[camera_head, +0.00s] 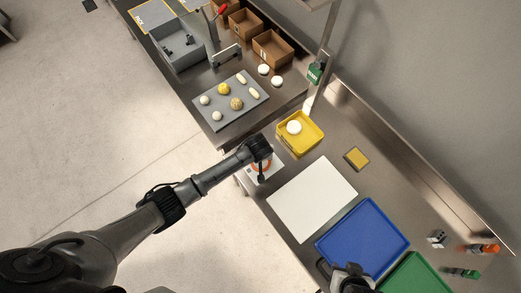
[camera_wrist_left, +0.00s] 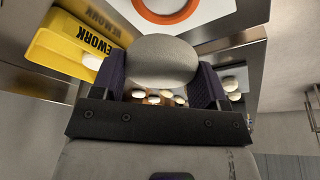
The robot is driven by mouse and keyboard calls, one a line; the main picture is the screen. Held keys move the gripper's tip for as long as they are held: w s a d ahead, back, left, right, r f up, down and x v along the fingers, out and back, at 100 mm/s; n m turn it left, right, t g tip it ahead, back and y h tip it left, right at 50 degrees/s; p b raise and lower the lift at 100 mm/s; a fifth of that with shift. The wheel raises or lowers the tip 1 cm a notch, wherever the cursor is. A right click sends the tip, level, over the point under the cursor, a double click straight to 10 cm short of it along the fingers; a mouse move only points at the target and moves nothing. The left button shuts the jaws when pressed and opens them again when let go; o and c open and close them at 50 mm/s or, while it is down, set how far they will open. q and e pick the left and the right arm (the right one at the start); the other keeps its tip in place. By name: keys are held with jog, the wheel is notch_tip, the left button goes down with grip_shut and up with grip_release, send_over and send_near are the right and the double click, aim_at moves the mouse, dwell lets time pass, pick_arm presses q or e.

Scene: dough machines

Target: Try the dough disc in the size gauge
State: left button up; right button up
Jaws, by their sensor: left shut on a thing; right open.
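The size gauge (camera_head: 251,174) is a white plate with an orange ring, at the table's edge below the yellow tray in the head view. Its orange ring (camera_wrist_left: 168,18) also shows at the top of the left wrist view. My left gripper (camera_head: 261,168) is over the gauge and partly covers it. It is shut on a pale, rounded dough disc (camera_wrist_left: 162,60), which sits between its fingers in the left wrist view. In the head view the gripper hides this disc. My right gripper (camera_head: 345,273) is open at the bottom, by the blue tray.
A yellow rework tray (camera_head: 286,144) holding a white disc (camera_head: 294,127) stands beside the gauge. A white board (camera_head: 312,198), blue tray (camera_head: 362,238) and green tray (camera_head: 415,275) lie to the right. A grey tray (camera_head: 211,118) bears several dough pieces.

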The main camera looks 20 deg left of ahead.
dwell(0.3)
pick_arm(q)
jog(key=shift+s+r+p, duration=0.1)
jog(key=shift+s+p, duration=0.05)
jog(key=shift+p, duration=0.4)
notch_tip(320, 180, down, 6)
jog(key=b, duration=0.4)
jog(key=shift+f+b, duration=0.4)
jog(key=shift+f, duration=0.2)
dwell(0.4)
